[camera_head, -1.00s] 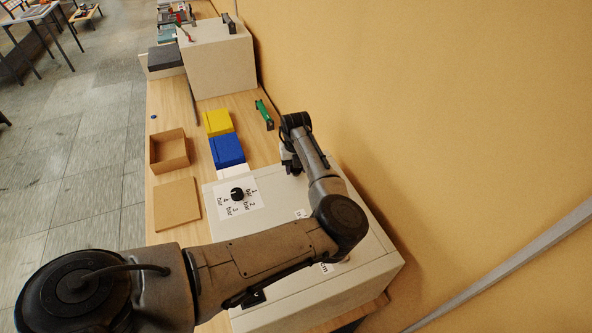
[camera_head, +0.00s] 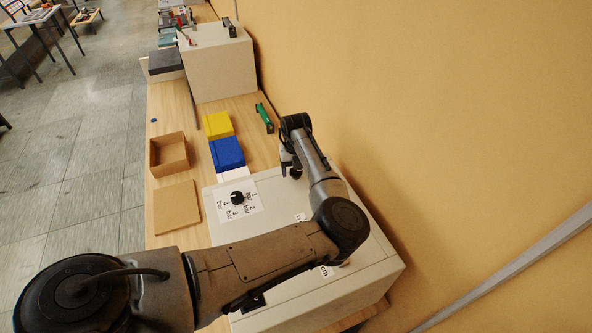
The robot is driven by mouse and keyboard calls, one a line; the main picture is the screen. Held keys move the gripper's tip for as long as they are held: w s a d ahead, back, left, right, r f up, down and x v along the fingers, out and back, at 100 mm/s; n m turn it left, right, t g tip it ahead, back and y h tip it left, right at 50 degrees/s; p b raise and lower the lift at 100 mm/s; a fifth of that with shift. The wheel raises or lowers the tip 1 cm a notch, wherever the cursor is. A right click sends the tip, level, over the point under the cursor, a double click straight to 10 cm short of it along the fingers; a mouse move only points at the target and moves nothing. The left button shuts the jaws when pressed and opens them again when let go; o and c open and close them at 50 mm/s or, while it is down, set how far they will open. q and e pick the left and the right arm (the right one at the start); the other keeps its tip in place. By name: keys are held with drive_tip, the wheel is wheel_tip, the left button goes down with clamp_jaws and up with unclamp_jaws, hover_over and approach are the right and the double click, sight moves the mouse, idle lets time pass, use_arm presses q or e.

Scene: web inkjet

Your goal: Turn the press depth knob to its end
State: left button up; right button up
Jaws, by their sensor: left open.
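A light grey cabinet (camera_head: 290,293) lies under my left arm. On its top is a black knob (camera_head: 237,198) on a white scale plate marked 1 to 4 bar. Part of a second label (camera_head: 325,271), ending in what looks like "cm", shows beside my forearm. I cannot see a depth knob near it; my arm covers that part. My left gripper (camera_head: 290,171) is open over the far right part of the cabinet top, apart from the black knob and to its right. My right gripper is not in view.
A blue box (camera_head: 228,153), a yellow box (camera_head: 218,125) and a green-handled tool (camera_head: 264,117) lie beyond the cabinet. An open cardboard box (camera_head: 169,154) and a flat brown board (camera_head: 176,208) are at left. The yellow wall (camera_head: 430,120) bounds the right side.

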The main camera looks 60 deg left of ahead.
sight(296, 172)
use_arm(q)
wheel_tip(296, 172, up, 13)
drive_tip(key=b, duration=0.2)
idle(0.3)
drive_tip(key=shift+r, duration=0.1)
